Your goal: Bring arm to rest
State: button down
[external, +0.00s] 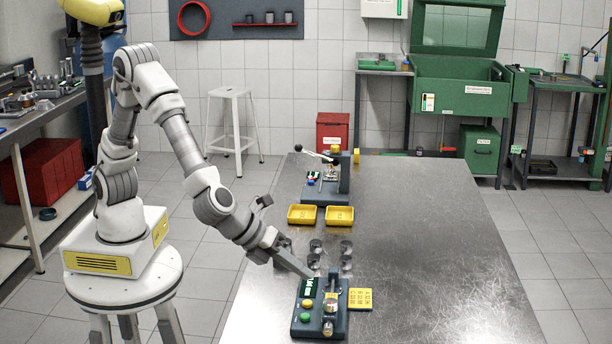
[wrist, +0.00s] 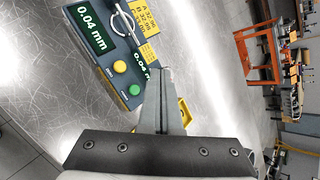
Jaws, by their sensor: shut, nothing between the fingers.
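My arm reaches from its white base on the left out over the metal table (external: 430,230). My gripper (external: 308,275) is shut and empty, its fingertips close to the gauge device (external: 320,318) with its green display. I cannot tell whether they touch it. In the wrist view my gripper (wrist: 165,75) points toward the gauge device (wrist: 102,62), which shows 0.04 mm, a yellow button and a green button. A yellow plate with printed lines (external: 360,298) lies beside the device.
Several dark cylinders (external: 346,256) stand behind the gauge. Two yellow trays (external: 302,214) and a lever fixture (external: 325,190) sit further back. The table's right half is clear. A white stool (external: 232,120) and red bin (external: 332,131) stand on the floor beyond.

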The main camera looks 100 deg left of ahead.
jog(key=s+a+r+n+g+y+b, duration=0.1)
jog(key=s+a+r+n, duration=0.3)
jog(key=a, duration=0.4)
jog(key=s+a+r+n+g+y+b, duration=0.1)
jog(key=s+a+r+n, duration=0.25)
jog(key=a, duration=0.45)
jog(key=s+a+r+n+g+y+b, duration=0.1)
jog(key=s+a+r+n+g+y, duration=0.1)
jog(key=s+a+r+n, duration=0.45)
jog(key=s+n+h+p, duration=0.3)
jog(key=s+n+h, duration=0.3)
jog(key=s+n, duration=0.3)
jog(key=s, duration=0.3)
jog(key=shift+s+n+t, duration=0.3)
jog(key=shift+s+n, duration=0.05)
jog(key=shift+n, duration=0.05)
jog(key=shift+r, duration=0.1)
